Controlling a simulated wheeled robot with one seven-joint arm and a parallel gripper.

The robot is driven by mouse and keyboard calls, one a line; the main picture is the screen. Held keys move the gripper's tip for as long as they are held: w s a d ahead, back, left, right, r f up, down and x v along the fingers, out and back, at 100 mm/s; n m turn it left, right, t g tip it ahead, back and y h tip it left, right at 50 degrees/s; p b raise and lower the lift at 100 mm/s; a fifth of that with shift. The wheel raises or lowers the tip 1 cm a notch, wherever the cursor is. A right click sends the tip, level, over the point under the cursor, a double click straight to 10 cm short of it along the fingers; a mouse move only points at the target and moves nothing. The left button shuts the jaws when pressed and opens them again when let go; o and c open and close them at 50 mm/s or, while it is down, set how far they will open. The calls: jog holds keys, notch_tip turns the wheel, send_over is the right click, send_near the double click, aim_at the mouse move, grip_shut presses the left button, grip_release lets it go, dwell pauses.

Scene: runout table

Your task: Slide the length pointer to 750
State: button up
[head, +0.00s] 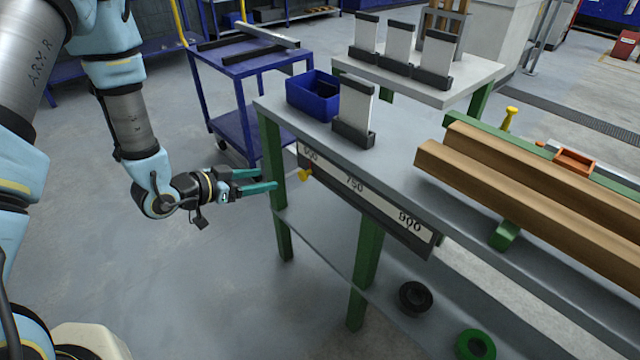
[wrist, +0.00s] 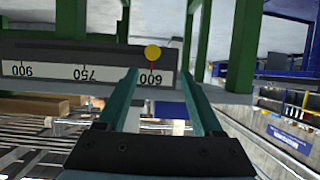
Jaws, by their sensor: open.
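The length scale (head: 385,208) is a white strip marked 600, 750 and 900 in a dark frame on the table's front edge. It shows upside down in the wrist view (wrist: 110,72). The yellow length pointer (head: 304,175) sits at the 600 mark, at the scale's left end in the head view. Its round yellow knob (wrist: 152,52) is above the 600 in the wrist view, with a thin red line below it. My gripper (head: 276,180) is open and empty, just left of the pointer in the head view. The knob lies beyond and between the teal fingers (wrist: 160,75) in the wrist view, apart from them.
The runout table (head: 400,180) holds a blue bin (head: 312,95), an upright plate in a dark holder (head: 354,125) and brown wooden beams (head: 530,205). Green table legs (head: 367,265) stand below the scale. A blue cart (head: 240,100) stands behind my gripper. Floor left of the table is clear.

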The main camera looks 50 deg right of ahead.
aim_at(301, 176)
jog(key=shift+g, duration=0.3)
jog(key=x, duration=0.4)
jog(key=p+x, duration=0.1)
jog(key=x, duration=0.2)
jog(key=s+x, duration=0.1)
jog(key=x, duration=0.3)
jog(key=shift+d+r+p, duration=0.1)
jog(key=shift+d+p, duration=0.25)
jog(key=shift+p, duration=0.05)
grip_shut()
dwell(0.6)
